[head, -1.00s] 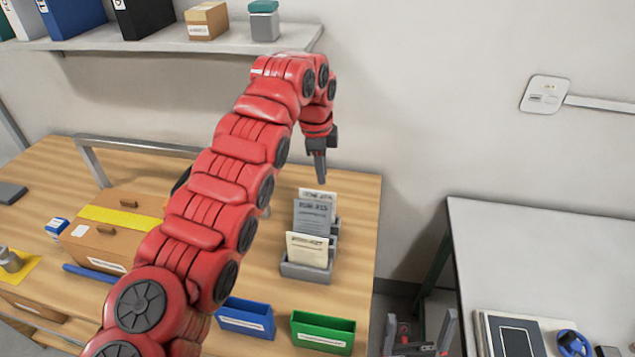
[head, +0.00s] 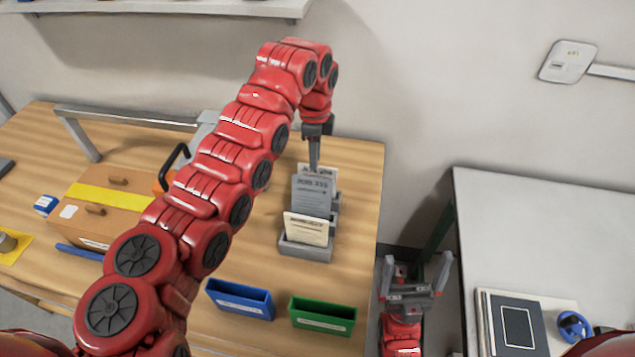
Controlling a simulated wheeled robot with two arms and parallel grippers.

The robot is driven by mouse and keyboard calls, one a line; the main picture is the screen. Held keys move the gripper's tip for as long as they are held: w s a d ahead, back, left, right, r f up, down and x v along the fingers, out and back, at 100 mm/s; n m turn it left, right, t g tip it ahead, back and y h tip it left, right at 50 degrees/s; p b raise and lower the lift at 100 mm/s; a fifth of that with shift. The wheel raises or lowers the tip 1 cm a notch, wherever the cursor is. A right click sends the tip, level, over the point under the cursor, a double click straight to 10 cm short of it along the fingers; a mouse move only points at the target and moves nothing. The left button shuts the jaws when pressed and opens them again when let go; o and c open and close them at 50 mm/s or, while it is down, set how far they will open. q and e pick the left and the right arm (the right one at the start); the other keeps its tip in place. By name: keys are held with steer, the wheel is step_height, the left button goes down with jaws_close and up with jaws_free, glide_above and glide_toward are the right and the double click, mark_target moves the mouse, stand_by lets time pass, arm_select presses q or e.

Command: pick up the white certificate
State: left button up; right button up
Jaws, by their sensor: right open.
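A grey rack (head: 305,251) on the wooden table holds three upright papers. The rearmost is a white paper (head: 328,173), apparently the certificate, mostly hidden behind a grey sheet (head: 312,196). A cream card (head: 306,229) stands in front. My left gripper (head: 314,167) points down at the top edge of the white paper. Its fingers are seen edge-on, so I cannot tell whether they are apart or touch the paper. My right gripper (head: 416,277) is open and empty, low in the gap between the two tables.
A blue bin (head: 240,300) and a green bin (head: 323,316) stand in front of the rack. A brown case (head: 105,206) with a yellow stripe lies left. The right grey table (head: 540,230) holds a dark-covered book (head: 515,325) and a blue round item (head: 574,326).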

mark_target(318, 176)
arm_select(q)
step_height(318, 176, down, 2)
steer(key=shift+f+p, duration=0.25)
steer(key=shift+p, duration=0.35)
steer(key=f+p, duration=0.1)
steer(key=f, duration=0.2)
steer(key=f+p, duration=0.1)
steer(key=shift+d+f+p, duration=0.3)
steer(key=shift+p, duration=0.05)
steer(key=shift+f, duration=0.1)
jaws_close()
